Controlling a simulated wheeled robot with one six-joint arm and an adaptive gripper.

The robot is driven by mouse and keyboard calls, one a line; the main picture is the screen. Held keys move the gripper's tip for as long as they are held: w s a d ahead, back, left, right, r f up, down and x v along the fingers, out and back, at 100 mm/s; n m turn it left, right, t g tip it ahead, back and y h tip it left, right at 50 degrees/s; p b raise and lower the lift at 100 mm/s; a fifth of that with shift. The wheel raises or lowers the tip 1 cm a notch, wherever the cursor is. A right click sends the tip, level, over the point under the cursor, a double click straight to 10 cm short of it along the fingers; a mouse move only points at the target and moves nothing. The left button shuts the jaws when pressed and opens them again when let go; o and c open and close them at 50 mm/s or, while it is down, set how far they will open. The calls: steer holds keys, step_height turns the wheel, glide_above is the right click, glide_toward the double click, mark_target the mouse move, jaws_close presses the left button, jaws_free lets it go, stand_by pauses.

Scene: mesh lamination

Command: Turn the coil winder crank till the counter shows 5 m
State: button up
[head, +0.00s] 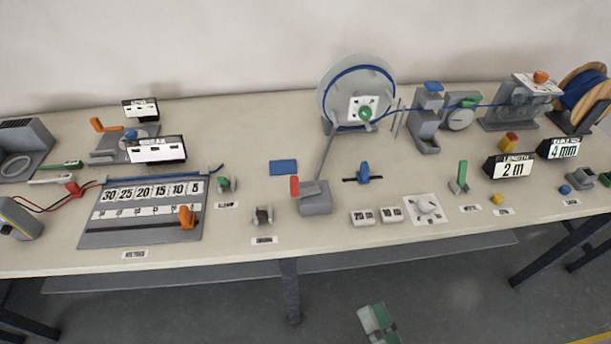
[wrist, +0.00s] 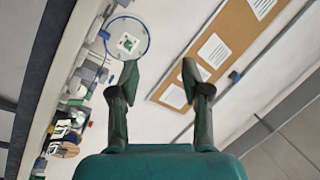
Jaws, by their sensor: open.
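The coil winder (head: 326,91) is a large grey disc with a ring of blue line at the back of the bench. A green crank knob (head: 365,114) sits on its white hub plate. The LENGTH counter (head: 512,169) at the right reads 2 m. In the wrist view, my gripper (wrist: 160,68) is open and empty, its two dark fingers spread apart. The winder disc (wrist: 108,38) and its green knob (wrist: 127,43) show beyond the left finger, apart from it. In the head view, a green and grey part of my arm shows low, in front of the bench.
A wooden spool (head: 566,80) of blue line stands at the far right, with feed devices left of it. Another sign (head: 563,150) reads 4 mm. A grey lever stand with a red handle (head: 295,186) stands in front of the winder. A numbered grey board (head: 140,236) lies left.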

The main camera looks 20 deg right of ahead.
steer(key=w+d+r+m+t+h, duration=0.1)
steer(key=w+d+r+m+h, duration=0.15)
steer(key=w+m, duration=0.5)
steer(key=m+g+h, duration=0.2)
steer(key=m+g, duration=0.1)
steer(key=m, duration=1.9)
glide_toward(294, 186)
steer(key=x, duration=1.1)
steer(key=shift+d, duration=0.15)
steer(key=shift+c, duration=0.2)
jaws_close()
